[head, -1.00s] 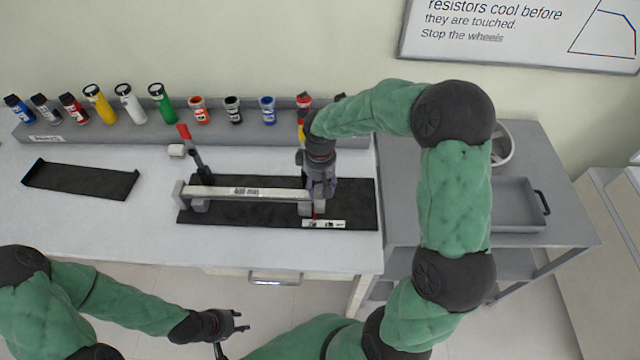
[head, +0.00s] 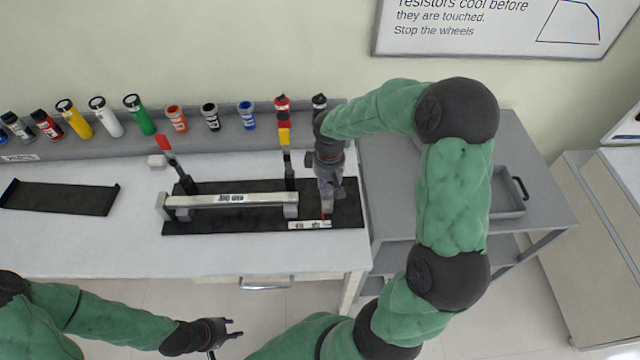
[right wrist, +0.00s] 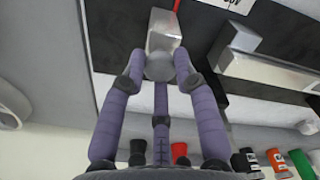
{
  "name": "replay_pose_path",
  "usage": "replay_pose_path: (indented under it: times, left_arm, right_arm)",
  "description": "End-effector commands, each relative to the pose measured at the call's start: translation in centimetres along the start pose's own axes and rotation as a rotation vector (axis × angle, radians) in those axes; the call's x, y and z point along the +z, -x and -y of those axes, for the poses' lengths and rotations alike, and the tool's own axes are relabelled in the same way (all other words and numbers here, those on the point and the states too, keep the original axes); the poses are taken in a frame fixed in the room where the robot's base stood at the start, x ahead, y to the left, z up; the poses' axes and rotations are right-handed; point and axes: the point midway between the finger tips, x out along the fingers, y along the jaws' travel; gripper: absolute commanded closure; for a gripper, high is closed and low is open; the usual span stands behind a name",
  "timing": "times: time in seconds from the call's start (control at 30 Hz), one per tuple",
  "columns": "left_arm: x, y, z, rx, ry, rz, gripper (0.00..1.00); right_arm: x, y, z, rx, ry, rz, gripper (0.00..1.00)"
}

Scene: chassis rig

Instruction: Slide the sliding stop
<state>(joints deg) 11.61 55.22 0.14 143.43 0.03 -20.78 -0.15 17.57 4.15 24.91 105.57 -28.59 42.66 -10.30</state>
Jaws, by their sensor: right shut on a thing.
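The sliding stop is a small metal block (head: 327,203) with a red pointer, at the right end of the rig's black base (head: 347,212). The pointer is over the right part of a white scale strip (head: 303,225). In the right wrist view the block (right wrist: 165,32) has a round grey knob facing the fingers. My right gripper (head: 327,190) is shut on the sliding stop, with its fingers around the knob. The stop stands apart from the right end of the grey bar (head: 262,199). My left gripper (head: 236,328) is open and empty, in front of the table.
Clamps with a red handle (head: 164,143) and a yellow handle (head: 284,137) rise behind the bar. Several coloured bottles stand on a rear shelf. A black tray (head: 60,198) lies at left. A grey cart (head: 540,215) stands at right.

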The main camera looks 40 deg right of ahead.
Motion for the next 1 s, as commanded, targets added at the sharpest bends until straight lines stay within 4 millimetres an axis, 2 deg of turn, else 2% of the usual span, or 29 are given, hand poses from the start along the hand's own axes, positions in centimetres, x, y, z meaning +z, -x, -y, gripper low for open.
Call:
replay_pose_path:
  times: [0.17, 0.2, 0.27, 0.67, 0.77, 1.0]
  left_arm:
    - [0.0, 0.0, 0.0, 0.000, 0.000, 0.000, 0.60]
    - [0.0, 0.0, 0.0, 0.000, 0.000, 0.000, 0.60]
    - [0.0, 0.0, 0.0, 0.000, 0.000, 0.000, 0.60]
    - [0.0, 0.0, 0.0, 0.000, 0.000, 0.000, 0.60]
    - [0.0, 0.0, 0.0, 0.000, 0.000, 0.000, 0.60]
    - [0.0, 0.0, 0.0, 0.000, 0.000, 0.000, 0.60]
  right_arm:
    - [0.2, 0.0, -0.2, 0.003, 0.001, 0.005, 1.00]
    - [0.2, 0.0, -0.2, 0.003, 0.001, 0.005, 0.61]
    - [0.2, 0.0, -0.2, 0.003, 0.000, 0.005, 0.46]
    - [0.0, 0.4, -0.1, 0.003, 0.000, 0.002, 0.46]
    - [0.0, 1.4, -0.2, 0.004, -0.001, 0.000, 0.46]
    - [-0.1, 5.9, -0.2, 0.005, -0.001, -0.003, 0.46]
